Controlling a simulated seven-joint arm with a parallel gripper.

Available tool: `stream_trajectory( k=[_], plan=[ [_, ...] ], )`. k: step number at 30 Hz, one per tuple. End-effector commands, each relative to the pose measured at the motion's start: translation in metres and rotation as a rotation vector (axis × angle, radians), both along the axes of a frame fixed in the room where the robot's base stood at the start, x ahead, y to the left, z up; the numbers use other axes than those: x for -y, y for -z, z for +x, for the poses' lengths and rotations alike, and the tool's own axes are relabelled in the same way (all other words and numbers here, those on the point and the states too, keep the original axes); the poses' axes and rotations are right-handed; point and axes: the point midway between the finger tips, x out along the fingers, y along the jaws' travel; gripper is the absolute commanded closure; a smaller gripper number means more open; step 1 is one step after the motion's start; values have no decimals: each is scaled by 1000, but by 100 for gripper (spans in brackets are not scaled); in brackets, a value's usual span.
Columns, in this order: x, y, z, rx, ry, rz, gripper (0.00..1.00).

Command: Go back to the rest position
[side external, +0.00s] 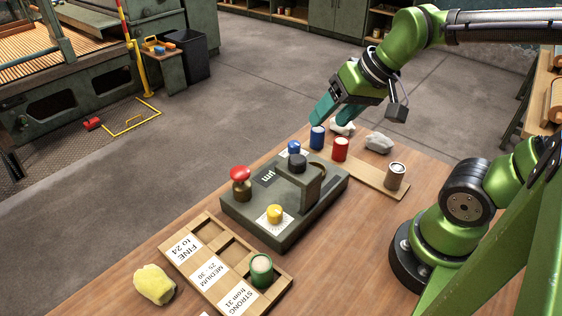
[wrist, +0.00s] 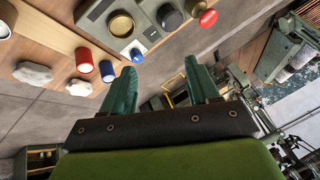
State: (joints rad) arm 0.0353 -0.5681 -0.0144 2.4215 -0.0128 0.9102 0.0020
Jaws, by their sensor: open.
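My gripper (side external: 331,116) has teal fingers. It hangs in the air above the far edge of the table, close to the blue can (side external: 317,138) in the picture. In the wrist view my gripper (wrist: 162,78) has its fingers spread with nothing between them. The blue can also shows in the wrist view (wrist: 107,71), beside the left finger. No object of the task is in my gripper. The gap between the fingers and the blue can is hard to judge.
A red can (side external: 340,149) and a grey can (side external: 396,177) stand along a wooden strip (side external: 370,177). A grey gauge (side external: 240,211) with red, yellow and blue knobs is mid-table. A green can (side external: 261,272) stands beside STRONG in the labelled tray (side external: 190,268). A yellow cloth (side external: 154,284) lies left.

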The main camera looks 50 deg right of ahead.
Motion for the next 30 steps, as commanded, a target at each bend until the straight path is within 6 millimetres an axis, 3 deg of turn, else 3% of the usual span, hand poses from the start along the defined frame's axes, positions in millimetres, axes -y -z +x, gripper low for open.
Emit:
stream_trajectory(
  k=[3, 6, 30],
  plan=[
    [-10, -2, -20, 60, -29, 0, 40],
    [-13, -8, -25, 97, -40, -4, 40],
    [-13, -13, -26, 113, -44, -4, 40]
  ],
)
